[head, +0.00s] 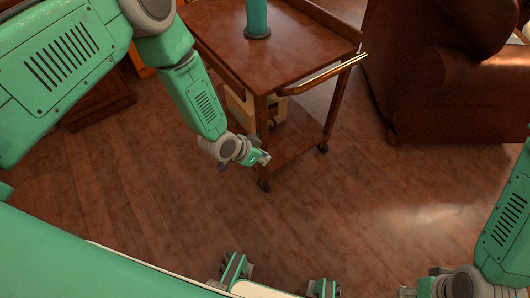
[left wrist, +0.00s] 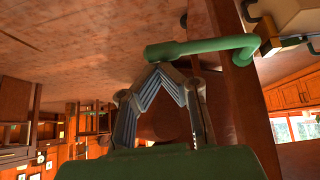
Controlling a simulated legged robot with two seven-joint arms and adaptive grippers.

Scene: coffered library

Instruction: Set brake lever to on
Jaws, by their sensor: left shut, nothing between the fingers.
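A green bent lever (left wrist: 200,47) shows in the left wrist view, a bar with an elbow at its right end, near a cream housing with a dark metal bracket. I take it for the brake lever; I cannot read any on or off mark. My left gripper (head: 264,158) is low beside the wooden cart (head: 290,52), near its front leg. In the left wrist view its fingers (left wrist: 164,72) meet at the tips, shut and empty, just under the lever's free end; I cannot tell whether they touch it. My right gripper (head: 412,290) is only partly visible at the bottom edge.
The cart stands on casters, with a brass rail (head: 308,82) on its right side and a teal cylinder (head: 257,20) on top. A cream box (head: 241,108) sits low under it. A brown leather armchair (head: 440,75) stands right. The wooden floor (head: 340,200) in front is clear.

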